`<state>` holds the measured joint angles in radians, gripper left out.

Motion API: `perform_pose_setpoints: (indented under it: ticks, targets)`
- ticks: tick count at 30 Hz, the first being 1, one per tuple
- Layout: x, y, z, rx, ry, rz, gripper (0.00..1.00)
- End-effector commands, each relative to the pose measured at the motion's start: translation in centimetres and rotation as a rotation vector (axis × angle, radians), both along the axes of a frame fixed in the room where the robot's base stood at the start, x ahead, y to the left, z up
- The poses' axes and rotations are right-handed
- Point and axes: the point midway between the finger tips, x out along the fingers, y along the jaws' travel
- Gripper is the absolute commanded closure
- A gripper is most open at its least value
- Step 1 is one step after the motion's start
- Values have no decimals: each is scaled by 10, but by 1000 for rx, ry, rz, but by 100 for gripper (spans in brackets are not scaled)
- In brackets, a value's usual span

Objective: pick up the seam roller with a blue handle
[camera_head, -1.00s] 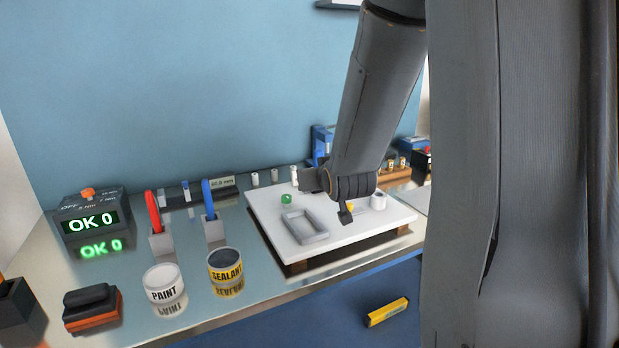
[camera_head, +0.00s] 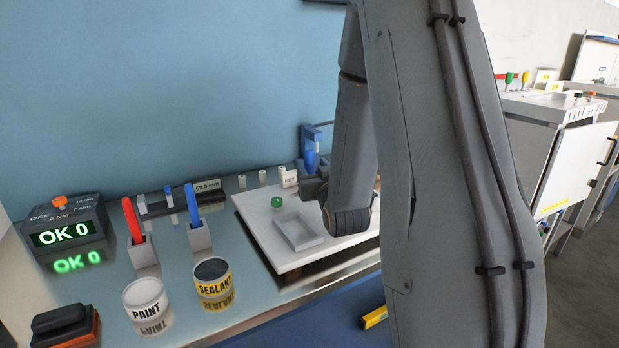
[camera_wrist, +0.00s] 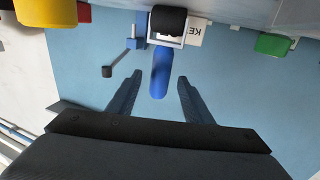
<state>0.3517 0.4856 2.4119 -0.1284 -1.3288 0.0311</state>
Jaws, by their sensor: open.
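A tool with a blue handle (camera_wrist: 160,72) and a black roller-like end (camera_wrist: 168,20) shows in the wrist view; it looks like the seam roller. I cannot tell how far the handle is from the fingers. In the head view my gripper (camera_head: 312,188) is mostly hidden by my arm.
A white KEY block (camera_wrist: 195,32) and a blue stand (camera_wrist: 133,42) are close to the tool. Red-handled (camera_head: 133,222) and blue-handled (camera_head: 193,206) tools stand in grey holders at left.

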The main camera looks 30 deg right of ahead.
Motion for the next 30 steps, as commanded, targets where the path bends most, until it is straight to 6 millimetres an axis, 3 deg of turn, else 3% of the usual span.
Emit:
perform_pose_setpoints:
  ticks: [11, 21, 29, 30]
  targets:
    - [30, -7, -2, 0, -1, 0, 54]
    - [71, -16, -2, 0, 0, 0, 54]
    - [73, -17, -3, 0, 1, 0, 54]
    - [73, -17, -3, 0, 1, 0, 57]
